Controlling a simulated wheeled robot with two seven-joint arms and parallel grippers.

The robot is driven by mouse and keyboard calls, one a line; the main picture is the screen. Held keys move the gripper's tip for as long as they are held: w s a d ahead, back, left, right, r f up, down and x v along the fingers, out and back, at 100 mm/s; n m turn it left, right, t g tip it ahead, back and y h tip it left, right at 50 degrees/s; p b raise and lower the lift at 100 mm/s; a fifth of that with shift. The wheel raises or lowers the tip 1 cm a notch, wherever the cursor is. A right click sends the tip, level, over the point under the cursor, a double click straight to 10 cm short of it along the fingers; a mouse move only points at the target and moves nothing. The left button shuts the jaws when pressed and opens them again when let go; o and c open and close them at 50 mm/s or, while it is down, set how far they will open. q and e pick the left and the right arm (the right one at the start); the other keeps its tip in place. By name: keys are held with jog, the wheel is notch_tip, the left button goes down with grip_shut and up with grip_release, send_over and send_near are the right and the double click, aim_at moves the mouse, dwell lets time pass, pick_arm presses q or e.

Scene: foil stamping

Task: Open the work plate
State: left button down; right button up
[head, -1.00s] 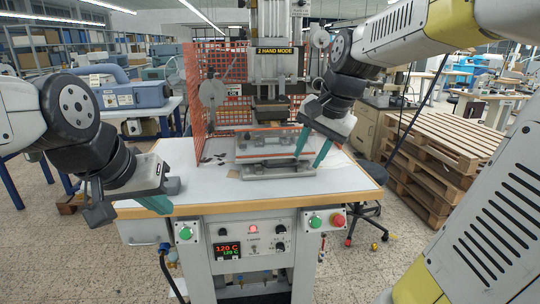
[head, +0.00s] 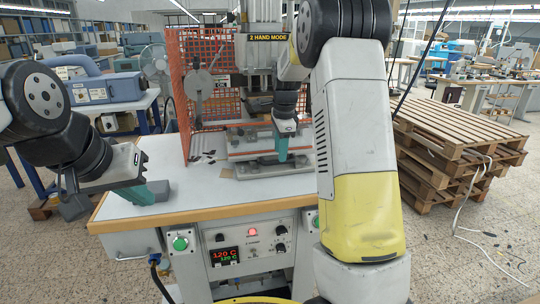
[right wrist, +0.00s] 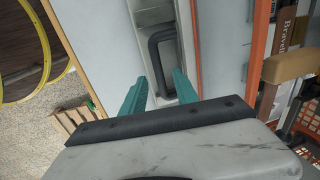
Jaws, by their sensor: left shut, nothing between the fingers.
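The work plate (head: 240,172) is a grey plate low on the foil stamping press, on the white table top. Its dark bar handle (right wrist: 158,62) shows in the right wrist view. My right gripper (head: 283,155) points down over the front of the plate in the head view. In the right wrist view its two teal fingers (right wrist: 162,82) are apart, with the lower part of the handle between them in the picture; I cannot tell whether they touch it. My left gripper (head: 149,193) is shut and empty over the table's left front edge.
The press head (head: 262,75) stands above the plate, with an orange mesh guard (head: 186,105) on its left. A control box (head: 252,240) hangs below the table edge. Pallets (head: 445,150) stand to the right. The left part of the table top is mostly clear.

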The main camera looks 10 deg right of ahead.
jog(key=shift+w+f, duration=0.15)
jog(key=shift+f, duration=0.55)
jog(key=shift+w+f, duration=0.1)
jog(key=shift+f, duration=0.6)
grip_shut()
dwell(0.4)
